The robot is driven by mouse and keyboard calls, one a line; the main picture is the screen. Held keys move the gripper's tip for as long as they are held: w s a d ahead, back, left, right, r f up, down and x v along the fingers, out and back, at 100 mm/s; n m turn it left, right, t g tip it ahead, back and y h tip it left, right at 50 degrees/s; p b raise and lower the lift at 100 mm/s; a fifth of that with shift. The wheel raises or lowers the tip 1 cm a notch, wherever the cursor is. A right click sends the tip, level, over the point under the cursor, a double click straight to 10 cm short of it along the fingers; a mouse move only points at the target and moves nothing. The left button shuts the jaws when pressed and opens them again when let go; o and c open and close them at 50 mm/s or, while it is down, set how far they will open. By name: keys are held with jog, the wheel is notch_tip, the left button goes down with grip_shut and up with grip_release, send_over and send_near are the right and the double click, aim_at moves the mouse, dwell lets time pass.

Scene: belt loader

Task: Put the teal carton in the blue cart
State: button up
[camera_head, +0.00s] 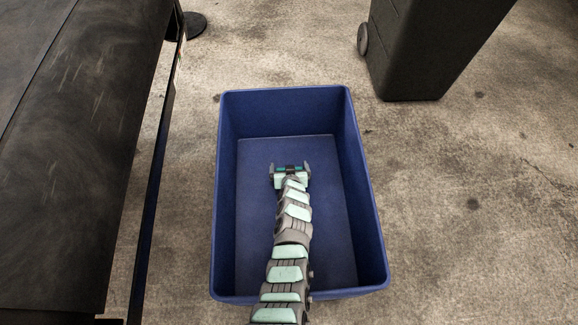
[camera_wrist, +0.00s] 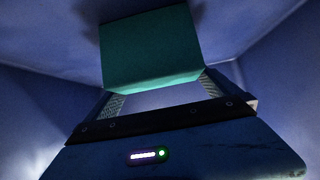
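The blue cart (camera_head: 365,215) is an open, deep bin on the floor at the middle of the head view. My gripper (camera_head: 290,170) reaches down inside it, over its floor and between its walls. In the wrist view the teal carton (camera_wrist: 150,50) sits at the ends of my gripper's two fingers (camera_wrist: 162,90), with one finger at each side, and they appear shut on it. Blue cart walls and floor (camera_wrist: 40,100) surround it. My gripper hides most of the carton in the head view. Whether the carton touches the cart floor is hard to tell.
A dark belt loader (camera_head: 75,150) with a side rail runs along the left, with a strip of floor between it and the cart. A black wheeled bin (camera_head: 425,50) stands at the upper right. The concrete floor at right is clear.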

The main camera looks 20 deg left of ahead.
jog(key=shift+s+r+p, duration=0.15)
jog(key=shift+r+p, duration=0.1)
jog(key=shift+p, duration=0.15)
jog(key=r+p, duration=0.1)
jog(key=s+r+p, duration=0.1)
jog(key=d+r+p, duration=0.1)
jog(key=shift+s, duration=0.35)
jog(key=p+v, duration=0.4)
jog(key=v, duration=0.5)
jog(key=shift+s+f, duration=0.2)
jog(key=shift+f, duration=0.1)
